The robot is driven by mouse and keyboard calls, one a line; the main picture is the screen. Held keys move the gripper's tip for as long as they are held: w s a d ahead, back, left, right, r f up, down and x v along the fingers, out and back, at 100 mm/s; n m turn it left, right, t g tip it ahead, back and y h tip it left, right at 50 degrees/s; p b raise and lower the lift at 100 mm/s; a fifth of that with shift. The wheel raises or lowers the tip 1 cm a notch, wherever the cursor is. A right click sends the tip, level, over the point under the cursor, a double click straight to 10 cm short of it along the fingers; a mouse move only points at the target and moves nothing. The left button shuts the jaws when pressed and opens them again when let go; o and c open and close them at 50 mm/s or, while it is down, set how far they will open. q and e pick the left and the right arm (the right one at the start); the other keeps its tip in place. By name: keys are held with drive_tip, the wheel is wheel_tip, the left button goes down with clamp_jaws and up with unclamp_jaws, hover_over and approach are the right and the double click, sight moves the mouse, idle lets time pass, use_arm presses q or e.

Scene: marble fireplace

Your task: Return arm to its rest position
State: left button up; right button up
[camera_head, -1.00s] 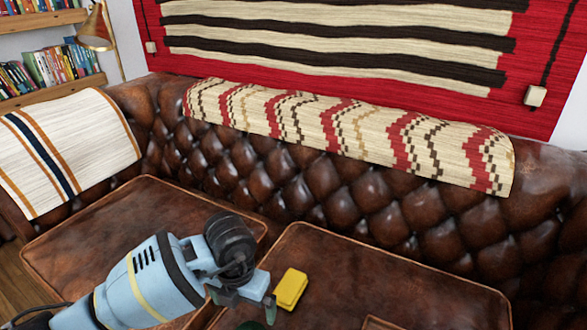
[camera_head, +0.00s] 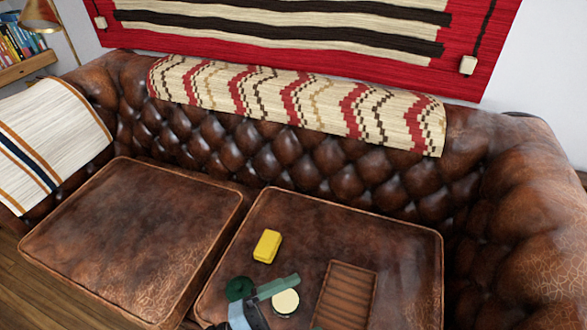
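My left gripper (camera_head: 262,294) shows only in part at the bottom edge, just left of the middle. A grey-green finger points up and right, with a bit of light blue arm below it. The rest is cut off by the frame, so its opening cannot be judged. Nothing is seen held in it. A yellow block (camera_head: 267,246) lies on the right seat cushion, apart from and above the gripper in the picture.
A dark green round object (camera_head: 240,288) and a round cream-topped tin (camera_head: 285,302) are close beside the gripper. A brown ribbed tray (camera_head: 327,301) lies right of them on the leather sofa cushion (camera_head: 395,250). The left cushion (camera_head: 130,230) is bare.

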use_arm(q)
drive_tip(key=a+n+t+y+p, duration=0.4)
drive_tip(key=a+n+t+y, duration=0.35)
drive_tip(key=n, duration=0.35)
drive_tip(key=s+a+f+n+g+y+p, duration=0.3)
drive_tip(key=s+a+n+y+p, duration=0.1)
drive_tip(key=s, duration=0.5)
drive_tip(key=s+a+f+n+g+y+p, duration=0.3)
drive_tip(key=s+a+n+y+p, duration=0.1)
drive_tip(key=s+a+n, duration=0.3)
drive_tip(key=s+a+y, duration=0.1)
drive_tip(key=s+a, duration=0.1)
drive_tip(key=s, duration=0.1)
drive_tip(key=shift+s+n, duration=0.2)
drive_tip(key=shift+n, duration=0.1)
use_arm(e)
drive_tip(key=w+r+t, duration=0.1)
drive_tip(key=w+r, duration=0.2)
drive_tip(key=r, duration=0.4)
drive_tip(key=w+r+t, duration=0.1)
drive_tip(key=w+r, duration=0.2)
drive_tip(key=r, duration=0.5)
drive_tip(key=shift+w+a, duration=0.25)
drive_tip(key=shift+w, duration=0.15)
use_arm(q)
drive_tip(key=shift+a+f, duration=0.1)
use_arm(e)
drive_tip(key=shift+w+d+t, duration=0.1)
drive_tip(key=shift+t, duration=0.2)
